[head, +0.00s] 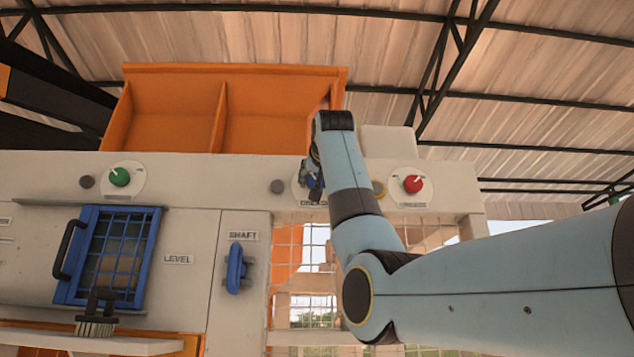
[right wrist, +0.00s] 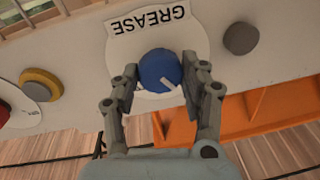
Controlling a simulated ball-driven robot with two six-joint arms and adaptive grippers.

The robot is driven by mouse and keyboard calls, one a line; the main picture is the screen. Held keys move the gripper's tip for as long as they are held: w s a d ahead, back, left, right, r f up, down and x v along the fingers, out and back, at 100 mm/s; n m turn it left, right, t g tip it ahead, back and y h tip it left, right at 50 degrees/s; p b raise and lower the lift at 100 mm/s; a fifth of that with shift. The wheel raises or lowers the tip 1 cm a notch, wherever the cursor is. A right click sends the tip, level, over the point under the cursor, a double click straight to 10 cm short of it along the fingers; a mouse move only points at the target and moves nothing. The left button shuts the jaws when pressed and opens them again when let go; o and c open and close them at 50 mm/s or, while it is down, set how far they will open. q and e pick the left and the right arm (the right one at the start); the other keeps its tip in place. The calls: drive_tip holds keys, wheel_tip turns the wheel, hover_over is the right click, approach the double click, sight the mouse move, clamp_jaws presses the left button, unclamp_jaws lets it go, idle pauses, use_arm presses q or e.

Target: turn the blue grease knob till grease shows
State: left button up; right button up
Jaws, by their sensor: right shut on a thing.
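The blue grease knob (right wrist: 160,70) sits on a round white plate labelled GREASE (right wrist: 150,18) in the right wrist view. A white mark shows on the knob's side toward my gripper. My right gripper (right wrist: 158,88) is shut on the knob, with one finger on each side of it. In the head view my right gripper (head: 313,180) reaches the panel, and the blue knob (head: 311,181) is mostly hidden behind it. A grey round button (right wrist: 241,38) is beside the plate; it also shows in the head view (head: 278,186). No grease is visible.
A green knob (head: 119,177) and a red knob (head: 413,184) are on the same panel, either side. Below are a blue barred door (head: 110,256) and a blue SHAFT handle (head: 236,268). An orange hopper (head: 167,112) stands above.

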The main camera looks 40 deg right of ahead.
drive_tip(key=shift+w+a+f+m+h+b, duration=0.1)
drive_tip(key=shift+m+h+b, duration=0.4)
drive_tip(key=shift+m, duration=3.65)
drive_tip(key=shift+a+f+m+h+b, duration=0.1)
drive_tip(key=shift+m+h+b, duration=0.4)
drive_tip(key=shift+m, duration=3.65)
drive_tip(key=o, duration=1.2)
drive_tip(key=shift+r, duration=0.1)
